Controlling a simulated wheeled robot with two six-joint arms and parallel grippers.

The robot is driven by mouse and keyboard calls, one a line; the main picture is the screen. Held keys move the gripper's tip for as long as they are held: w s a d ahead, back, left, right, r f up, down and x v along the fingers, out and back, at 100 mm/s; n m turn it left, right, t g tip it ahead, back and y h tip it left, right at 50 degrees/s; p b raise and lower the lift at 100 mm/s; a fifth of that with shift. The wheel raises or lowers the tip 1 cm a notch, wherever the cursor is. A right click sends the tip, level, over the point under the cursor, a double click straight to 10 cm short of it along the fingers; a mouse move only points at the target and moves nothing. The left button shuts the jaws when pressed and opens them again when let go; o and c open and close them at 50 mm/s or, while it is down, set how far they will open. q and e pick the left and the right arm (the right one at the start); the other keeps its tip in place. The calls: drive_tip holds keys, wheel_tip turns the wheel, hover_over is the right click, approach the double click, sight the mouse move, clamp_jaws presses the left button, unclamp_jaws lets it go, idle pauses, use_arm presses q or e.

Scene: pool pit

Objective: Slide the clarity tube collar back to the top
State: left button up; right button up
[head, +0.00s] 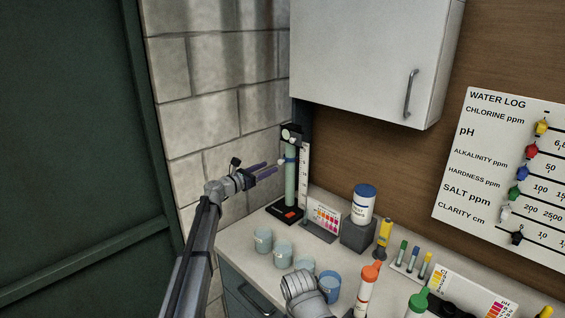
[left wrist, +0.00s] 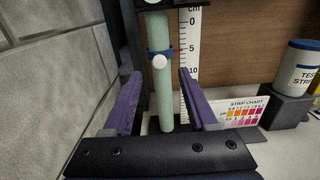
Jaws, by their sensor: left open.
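The clarity tube (head: 291,185) is a pale green upright tube on a black stand in the back corner, with a white cm scale (head: 304,165) beside it. Its blue collar (head: 290,155), with a round white knob, sits on the upper part of the tube. In the left wrist view the collar (left wrist: 149,53) appears near the 5 mark, and its knob (left wrist: 160,62) faces me. My left gripper (head: 268,171) is open and empty in front of the tube. In the left wrist view its purple fingers (left wrist: 158,85) frame the tube left and right, with the collar beyond. My right gripper is not seen.
A stone wall (head: 220,110) is close on the left. A strip chart (head: 324,217) and a test strip jar (head: 363,203) stand right of the tube. Several cups (head: 263,240) and bottles stand on the counter. A wall cabinet (head: 370,60) hangs above.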

sight(279, 162)
use_arm(q)
drive_tip(key=shift+x, duration=3.95)
clamp_jaws()
